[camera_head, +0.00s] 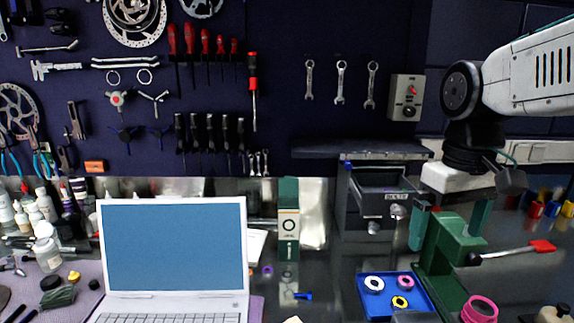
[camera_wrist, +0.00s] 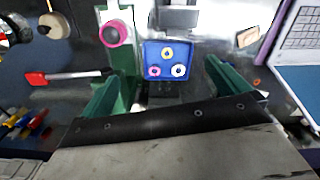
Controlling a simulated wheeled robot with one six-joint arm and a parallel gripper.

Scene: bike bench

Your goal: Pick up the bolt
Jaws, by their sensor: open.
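A small blue bolt (camera_head: 303,296) lies on the metal bench between the laptop and the blue tray, in front of the green box.
A blue tray (camera_head: 425,292) with several rings stands near a green vise (camera_head: 447,262) with a red-tipped handle. A drawer cabinet labelled BOLTS (camera_head: 352,215) has its top drawer open. A laptop (camera_head: 175,250) and a green box (camera_head: 289,205) stand left of the tray.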

